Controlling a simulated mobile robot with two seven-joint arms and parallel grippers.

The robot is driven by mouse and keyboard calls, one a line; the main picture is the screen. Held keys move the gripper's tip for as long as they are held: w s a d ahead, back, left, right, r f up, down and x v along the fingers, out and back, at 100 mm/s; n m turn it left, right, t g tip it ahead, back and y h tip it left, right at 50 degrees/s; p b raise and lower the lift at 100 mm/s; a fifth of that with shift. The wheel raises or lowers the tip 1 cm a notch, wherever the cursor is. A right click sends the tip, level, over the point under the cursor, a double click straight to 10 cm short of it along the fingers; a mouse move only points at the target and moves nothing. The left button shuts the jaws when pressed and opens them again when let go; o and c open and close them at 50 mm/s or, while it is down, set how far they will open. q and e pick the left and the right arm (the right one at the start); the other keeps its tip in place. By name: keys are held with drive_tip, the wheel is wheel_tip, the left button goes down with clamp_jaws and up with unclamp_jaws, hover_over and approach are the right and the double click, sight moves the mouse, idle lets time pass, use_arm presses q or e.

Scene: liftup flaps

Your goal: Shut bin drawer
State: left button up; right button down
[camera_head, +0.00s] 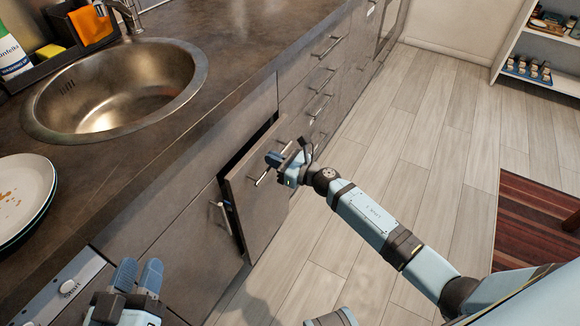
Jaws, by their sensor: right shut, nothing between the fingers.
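The bin drawer (258,200) is a tall grey-brown front below the counter. It stands pulled out a little, with a dark gap along its top and left side. A metal bar handle (262,179) is on its face. My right gripper (276,158) is shut and empty, at the upper part of the drawer front by the handle. Whether it touches the front is hard to tell. My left gripper (139,272) is at the lower left, over the counter edge and away from the drawer. Its two blue fingers are slightly apart with nothing between them. The drawer's inside is mostly hidden.
A steel sink (120,92) is set in the dark countertop (225,65), with white plates (24,195) at the left. Other drawers with bar handles (318,107) continue beyond the bin drawer. The wooden floor (400,130) to the right is clear up to a striped rug (535,225).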

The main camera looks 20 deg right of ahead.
sight(260, 152)
drive_tip(key=shift+x, duration=0.8)
use_arm(q)
drive_tip(key=shift+d+r, duration=0.1)
drive_tip(key=shift+r, duration=0.25)
use_arm(e)
drive_tip(key=shift+w+a, duration=0.1)
drive_tip(key=shift+w, duration=0.05)
